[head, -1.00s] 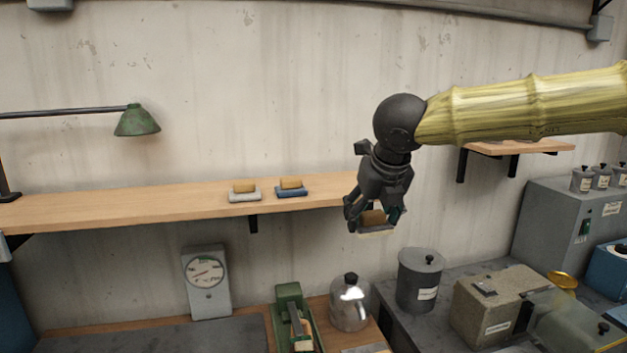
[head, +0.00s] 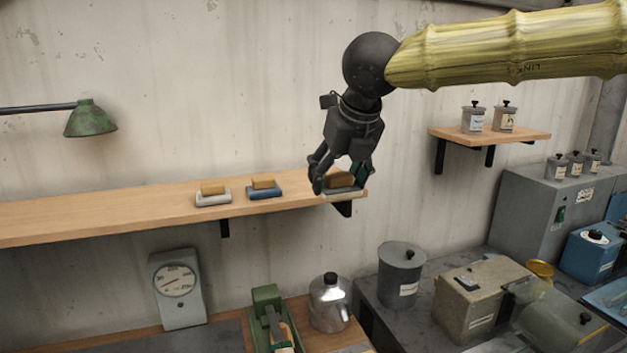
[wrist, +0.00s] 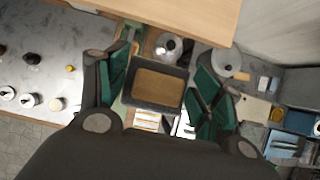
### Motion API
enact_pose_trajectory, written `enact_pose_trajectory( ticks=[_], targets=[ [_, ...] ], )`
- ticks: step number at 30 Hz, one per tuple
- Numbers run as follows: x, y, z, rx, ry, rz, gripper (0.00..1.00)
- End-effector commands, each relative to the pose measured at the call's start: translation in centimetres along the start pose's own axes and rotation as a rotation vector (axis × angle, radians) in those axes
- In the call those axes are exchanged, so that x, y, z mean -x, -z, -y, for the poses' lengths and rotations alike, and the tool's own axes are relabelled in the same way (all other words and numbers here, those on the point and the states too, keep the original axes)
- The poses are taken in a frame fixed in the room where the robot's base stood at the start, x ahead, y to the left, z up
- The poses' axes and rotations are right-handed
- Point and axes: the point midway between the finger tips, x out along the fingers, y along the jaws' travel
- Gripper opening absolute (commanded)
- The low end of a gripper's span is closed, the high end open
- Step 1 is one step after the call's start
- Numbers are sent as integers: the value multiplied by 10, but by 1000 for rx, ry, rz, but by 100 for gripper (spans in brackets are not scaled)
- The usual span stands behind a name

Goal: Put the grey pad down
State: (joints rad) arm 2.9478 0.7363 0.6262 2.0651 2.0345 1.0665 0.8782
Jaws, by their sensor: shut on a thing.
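The grey pad (head: 345,192) is a shallow grey piece with a tan-brown block on top. My gripper (head: 341,178) is shut on it and points down at the right end of the wall shelf (head: 110,210). In the wrist view the pad (wrist: 158,87) sits between the green-lined fingers (wrist: 160,95), roughly level. There it shows in front of the shelf's edge (wrist: 190,18), with the bench far below it. In the head view the fingers partly hide the pad.
A pale pad (head: 213,199) and a blue pad (head: 264,193), each with a tan block, stand on the shelf to the left. Shelf wood between the blue pad and my gripper is bare. A kettle-like metal vessel (head: 329,305) and a grey canister (head: 400,275) stand below.

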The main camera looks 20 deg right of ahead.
Motion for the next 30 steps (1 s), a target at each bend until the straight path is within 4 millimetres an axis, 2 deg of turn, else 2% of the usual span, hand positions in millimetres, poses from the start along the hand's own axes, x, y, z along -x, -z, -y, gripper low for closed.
enact_pose_trajectory(
  ticks=[4,14,24,30],
  targets=[
    [-8,-16,1,-2,5,1,47],
    [-24,-37,2,-2,6,3,47],
    [-55,-85,2,-3,4,0,47],
    [-71,-105,1,-4,3,1,47]
  ],
)
